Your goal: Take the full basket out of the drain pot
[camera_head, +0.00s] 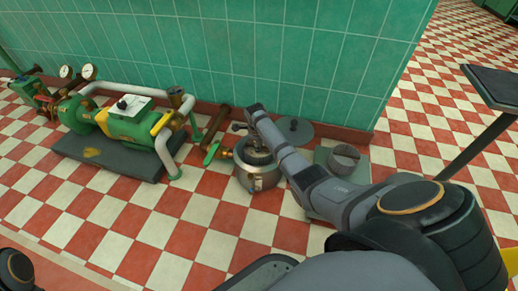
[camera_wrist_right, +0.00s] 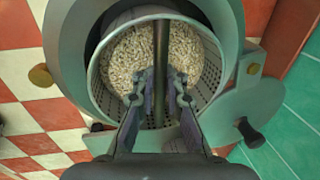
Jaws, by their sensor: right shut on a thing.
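The drain pot (camera_head: 258,180) is a round grey metal vessel on the checkered floor, in the middle of the head view. It also fills the upper part of the right wrist view (camera_wrist_right: 70,45). Inside its mouth is the perforated metal basket (camera_wrist_right: 210,78), full of pale grains (camera_wrist_right: 125,55). A dark upright bar crosses the basket's middle. My right gripper (camera_wrist_right: 159,92) reaches over the rim and is shut on this bar of the basket. In the head view my right forearm hides part of the pot's mouth. How deep the basket sits is hard to tell. My left gripper is out of view.
A grey lid (camera_head: 293,128) with a dark knob lies behind the pot by the green tiled wall. A grey block with a round top (camera_head: 343,157) stands to the right. A green pump (camera_head: 130,118) on a dark base stands left. The floor in front is clear.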

